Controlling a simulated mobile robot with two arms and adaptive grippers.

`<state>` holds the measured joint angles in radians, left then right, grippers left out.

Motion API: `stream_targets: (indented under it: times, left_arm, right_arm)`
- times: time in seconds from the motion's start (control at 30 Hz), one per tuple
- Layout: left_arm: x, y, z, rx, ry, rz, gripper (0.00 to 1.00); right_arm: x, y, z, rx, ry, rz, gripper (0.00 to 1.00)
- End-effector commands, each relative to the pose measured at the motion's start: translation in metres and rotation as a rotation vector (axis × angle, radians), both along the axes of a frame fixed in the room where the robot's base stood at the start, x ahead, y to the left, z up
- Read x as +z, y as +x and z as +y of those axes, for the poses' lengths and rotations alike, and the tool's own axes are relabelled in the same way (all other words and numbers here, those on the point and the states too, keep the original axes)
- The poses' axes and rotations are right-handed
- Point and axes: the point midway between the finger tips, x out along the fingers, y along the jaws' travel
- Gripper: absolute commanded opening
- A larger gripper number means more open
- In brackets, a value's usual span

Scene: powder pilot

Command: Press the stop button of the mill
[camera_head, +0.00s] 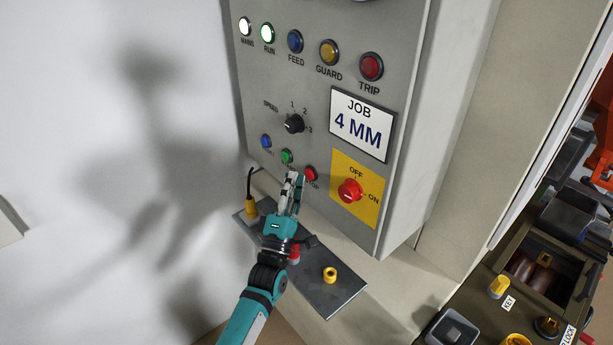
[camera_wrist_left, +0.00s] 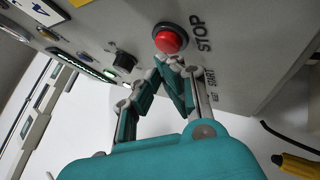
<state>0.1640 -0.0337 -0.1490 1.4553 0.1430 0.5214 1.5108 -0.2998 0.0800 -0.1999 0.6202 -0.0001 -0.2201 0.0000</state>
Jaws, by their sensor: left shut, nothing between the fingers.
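The red stop button (camera_head: 310,173) sits on the lower part of the grey control panel (camera_head: 225,60), right of a green and a blue button. It also shows in the left wrist view (camera_wrist_left: 170,39), round and red in a dark ring, with the word STOP beside it. My left gripper (camera_head: 293,178) is shut and empty. Its fingertips are just left of the stop button in the head view and just below it in the left wrist view (camera_wrist_left: 172,62). I cannot tell whether they touch it. My right gripper is not in view.
A red rotary switch (camera_head: 349,191) on a yellow plate is right of the stop button. A black speed knob (camera_head: 294,124) is above. A dark plate (camera_head: 341,291) with a yellow-capped part (camera_head: 330,274) lies below the panel. A bin bench stands at right.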

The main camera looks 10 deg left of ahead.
Motion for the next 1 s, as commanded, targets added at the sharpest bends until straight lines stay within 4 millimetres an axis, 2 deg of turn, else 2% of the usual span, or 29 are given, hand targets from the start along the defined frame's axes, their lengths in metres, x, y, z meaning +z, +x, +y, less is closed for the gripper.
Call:
stream_targets:
  times: [0.73, 1.0]
  left_arm:
    - [-0.0002, 0.0073, -0.0059, -0.001, -0.001, 0.0, 0.0]
    - [0.0004, 0.0039, -0.0031, 0.0, 0.001, 0.001, 0.0]
  right_arm:
    - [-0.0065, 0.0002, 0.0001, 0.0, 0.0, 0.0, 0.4]
    - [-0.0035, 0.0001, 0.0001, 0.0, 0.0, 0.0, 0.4]
